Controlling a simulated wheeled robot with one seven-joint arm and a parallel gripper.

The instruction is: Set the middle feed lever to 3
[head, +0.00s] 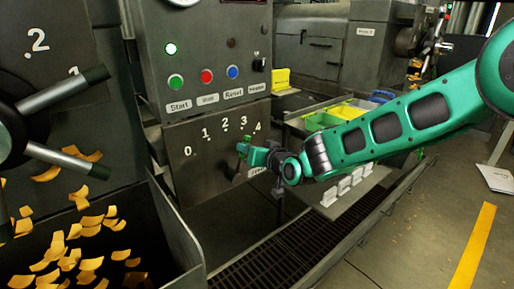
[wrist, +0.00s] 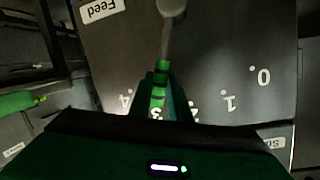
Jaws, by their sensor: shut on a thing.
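The middle feed lever (wrist: 166,42) is a grey rod with a green-banded end, running from a round hub at the top of the wrist view. My gripper (wrist: 161,88) is shut on its green end, one finger on each side. The lever lies along the mark 3, which shows just beyond its end, between the 4 and the partly hidden 2. In the head view my gripper (head: 244,147) is at the dial plate (head: 205,173), below the 3 and 4; it hides most of the lever there.
Above the dial is a control box (head: 190,45) with green, red and blue buttons. At left stand another lever hub (head: 12,135) with grey handles and a bin (head: 175,235) with yellow flakes. Green and yellow trays (head: 335,115) lie behind my arm.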

